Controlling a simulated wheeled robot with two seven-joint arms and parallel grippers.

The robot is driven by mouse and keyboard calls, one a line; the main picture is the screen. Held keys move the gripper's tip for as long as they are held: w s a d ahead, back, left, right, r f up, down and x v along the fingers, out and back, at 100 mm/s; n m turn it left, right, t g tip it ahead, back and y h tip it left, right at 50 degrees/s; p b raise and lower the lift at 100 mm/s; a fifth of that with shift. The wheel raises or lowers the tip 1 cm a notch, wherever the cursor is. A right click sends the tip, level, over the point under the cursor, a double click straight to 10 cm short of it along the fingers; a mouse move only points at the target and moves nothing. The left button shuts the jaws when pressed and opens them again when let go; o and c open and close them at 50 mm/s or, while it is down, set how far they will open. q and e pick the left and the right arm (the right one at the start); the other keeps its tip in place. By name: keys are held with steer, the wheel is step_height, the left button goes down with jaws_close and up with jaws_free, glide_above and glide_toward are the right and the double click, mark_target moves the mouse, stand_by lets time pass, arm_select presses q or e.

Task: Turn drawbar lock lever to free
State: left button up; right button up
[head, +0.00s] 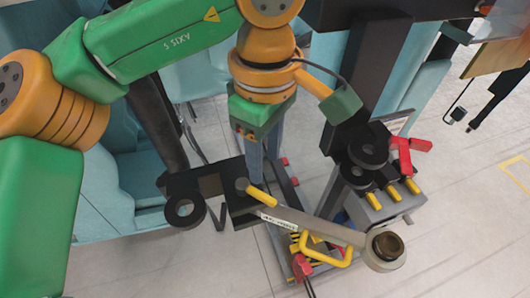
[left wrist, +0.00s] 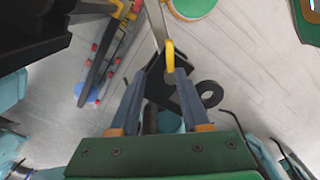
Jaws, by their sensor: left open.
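A long grey bar (head: 312,227) with a small label slants from left to lower right. It has a yellow grip (head: 262,197) near its left end and a round collar with a dark brown centre (head: 386,246) at its right end. I take this bar to be the lock lever; its label is too small to read. My left gripper (head: 254,168) points down just above the yellow grip. In the left wrist view its fingers (left wrist: 160,75) are apart, and the yellow grip (left wrist: 170,56) shows just beyond and between the tips. I cannot tell whether they touch. My right gripper does not show.
A black plate with a ring (head: 185,210) lies left of the grip. A bent yellow handle (head: 328,256) sits under the bar. A grey box with yellow pegs and a red lever (head: 408,156) stands right. Blue-green seats (head: 120,185) line the left. Floor is clear at lower right.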

mark_target(265, 196)
arm_select(q)
steer(key=f, duration=0.2)
steer(key=s+f, duration=0.1)
steer(key=f, duration=0.1)
steer(key=s+f+p, duration=0.1)
steer(key=shift+s+f, duration=0.25)
steer(key=shift+f, duration=0.15)
steer(key=shift+w+f, duration=0.2)
steer(key=shift+w, duration=0.2)
steer(key=shift+s+r, duration=0.1)
steer(key=shift+s, duration=0.05)
jaws_close()
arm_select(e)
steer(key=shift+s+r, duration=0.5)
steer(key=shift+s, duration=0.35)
